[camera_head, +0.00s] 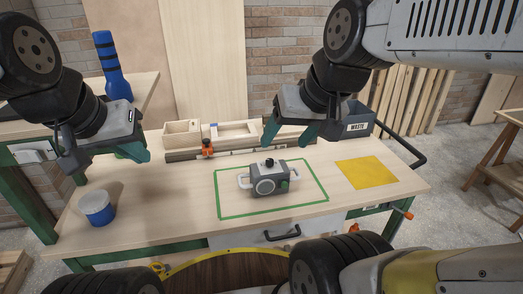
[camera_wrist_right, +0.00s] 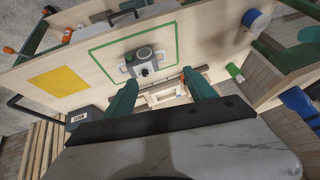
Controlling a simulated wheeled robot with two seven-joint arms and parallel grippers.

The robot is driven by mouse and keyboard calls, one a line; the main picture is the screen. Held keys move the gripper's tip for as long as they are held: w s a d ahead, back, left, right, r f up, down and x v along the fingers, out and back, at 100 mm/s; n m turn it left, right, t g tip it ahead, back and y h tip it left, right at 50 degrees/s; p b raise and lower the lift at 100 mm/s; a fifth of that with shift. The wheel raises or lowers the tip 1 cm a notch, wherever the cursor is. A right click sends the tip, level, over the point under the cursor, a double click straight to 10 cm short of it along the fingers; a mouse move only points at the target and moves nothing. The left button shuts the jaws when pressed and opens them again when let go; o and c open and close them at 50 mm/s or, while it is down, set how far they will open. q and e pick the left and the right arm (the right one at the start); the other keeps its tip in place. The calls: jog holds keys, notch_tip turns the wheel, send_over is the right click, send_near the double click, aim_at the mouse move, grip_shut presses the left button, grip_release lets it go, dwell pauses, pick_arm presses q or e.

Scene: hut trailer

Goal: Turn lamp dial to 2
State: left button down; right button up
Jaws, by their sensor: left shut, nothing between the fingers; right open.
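The right wrist view also shows the lamp (camera_wrist_right: 147,63) and the knob (camera_wrist_right: 144,72). Any dial numbers are too small to read. My right gripper (camera_head: 289,140) is open and empty, above and behind the lamp, apart from it; its fingers show in the right wrist view (camera_wrist_right: 160,88). My left gripper (camera_head: 104,156) is shut and empty above the bench's left side.
A yellow square (camera_head: 366,172) lies right of the tape. A blue and white tub (camera_head: 97,208) stands at the bench's left. Wooden trays (camera_head: 183,133), an orange clamp (camera_head: 207,147) and a grey bin (camera_head: 357,121) line the back. A blue bottle (camera_head: 112,68) stands on the left shelf.

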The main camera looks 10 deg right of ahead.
jog(key=w+f+m+g+y, duration=0.1)
jog(key=w+m, duration=0.1)
jog(key=w+f+m+g+y, duration=0.1)
jog(key=w+f+m+g, duration=0.2)
jog(key=w+f+g, duration=0.1)
jog(key=w, duration=0.1)
jog(key=shift+a+f+m+y, duration=0.15)
jog(key=shift+a+m+y, duration=0.1)
jog(key=shift+m+y, duration=0.15)
jog(key=shift+c, duration=1.3)
jog(key=m+t+y, duration=0.3)
jog(key=m+y, duration=0.9)
jog(key=m, duration=0.3)
send_near(270, 160)
jog(key=shift+f+x, duration=0.25)
jog(key=shift+x, duration=0.9)
jog(key=x, duration=0.7)
jog(key=shift+w+a+r, duration=0.1)
jog(key=shift+w+a, duration=0.05)
jog(key=shift+a, duration=0.2)
grip_shut()
